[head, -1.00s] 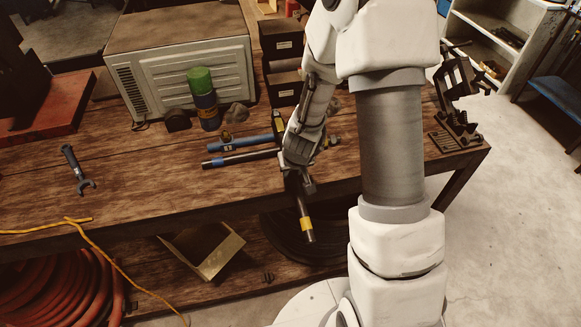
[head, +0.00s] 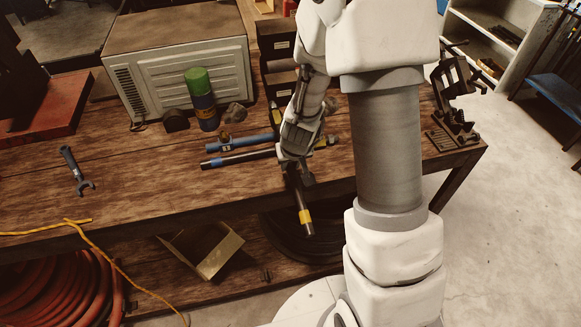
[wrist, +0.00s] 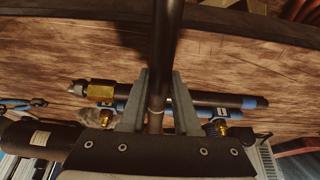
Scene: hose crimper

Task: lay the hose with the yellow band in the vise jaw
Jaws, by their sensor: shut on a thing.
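The black hose with the yellow band (head: 304,212) hangs down past the front edge of the workbench, tilted, its banded end lowest. My gripper (head: 293,172) is shut on its upper part. In the wrist view the dark hose (wrist: 167,45) runs between the two grey fingers (wrist: 158,105) and out toward the top of the picture. A dark metal device (head: 455,95), which looks like the vise, stands at the right end of the bench. It is well to the right of my gripper, and its jaw opening is hard to make out.
Hoses with blue parts (head: 240,143) lie on the bench behind my gripper. A green-topped can (head: 202,95), a grey cabinet (head: 180,70) and dark drawers (head: 281,85) stand farther back. A wrench (head: 76,170) lies left. The front left bench top is mostly clear.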

